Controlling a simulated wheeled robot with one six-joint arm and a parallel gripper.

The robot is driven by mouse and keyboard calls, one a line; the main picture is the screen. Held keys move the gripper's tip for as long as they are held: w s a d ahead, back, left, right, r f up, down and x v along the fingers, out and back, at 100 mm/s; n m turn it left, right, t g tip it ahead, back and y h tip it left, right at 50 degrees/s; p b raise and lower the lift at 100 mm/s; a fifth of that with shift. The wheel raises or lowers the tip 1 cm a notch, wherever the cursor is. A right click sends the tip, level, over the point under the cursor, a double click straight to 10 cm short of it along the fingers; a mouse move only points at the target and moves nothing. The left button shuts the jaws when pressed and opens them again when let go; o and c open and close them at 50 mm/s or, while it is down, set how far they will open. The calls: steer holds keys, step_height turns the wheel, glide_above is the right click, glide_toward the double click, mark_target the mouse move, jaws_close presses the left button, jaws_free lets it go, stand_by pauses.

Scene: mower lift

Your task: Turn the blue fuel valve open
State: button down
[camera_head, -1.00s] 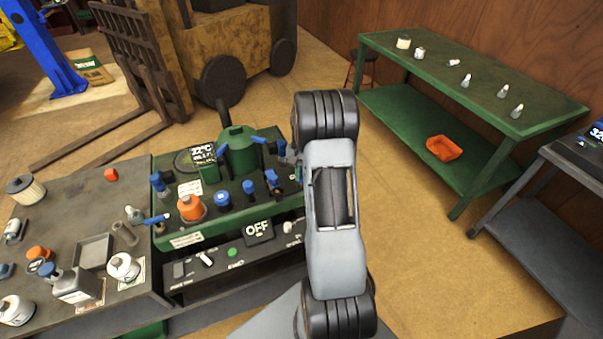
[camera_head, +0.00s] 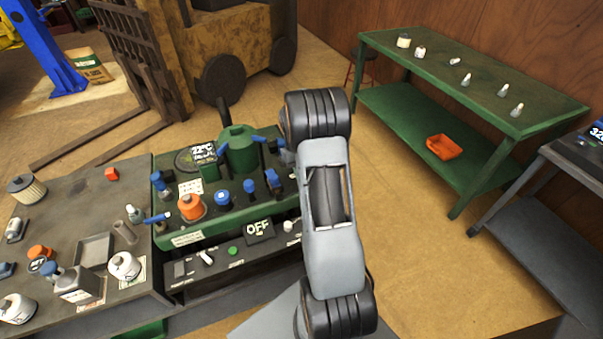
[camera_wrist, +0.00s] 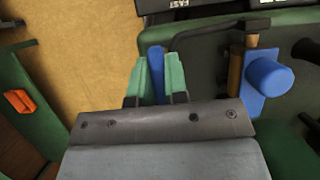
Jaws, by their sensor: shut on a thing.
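In the wrist view my gripper (camera_wrist: 158,85) has its two green-tipped fingers closed on a blue lever (camera_wrist: 156,65), which stands upright between them. This looks like the fuel valve's handle, but no label on it shows. Its base and the fuel line are mostly hidden by the fingers and the gripper body. In the head view my gripper and the held lever are hidden behind my arm, at the right end of the green bench unit (camera_head: 215,228).
A blue cylindrical knob (camera_wrist: 268,75) with a brass-coloured stem and a dark bent pipe (camera_wrist: 205,32) lie close to the right of my fingers. In the head view several blue handles, an orange-capped part (camera_head: 191,207) and a green tank (camera_head: 239,150) crowd the unit.

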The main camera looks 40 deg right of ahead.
stand_by(0.3)
steer(key=c, duration=1.1)
jaws_free()
steer(key=shift+c, duration=0.2)
steer(key=v, duration=1.3)
steer(key=shift+r, duration=0.4)
steer(key=shift+w+d, duration=0.1)
steer(key=shift+w, duration=0.1)
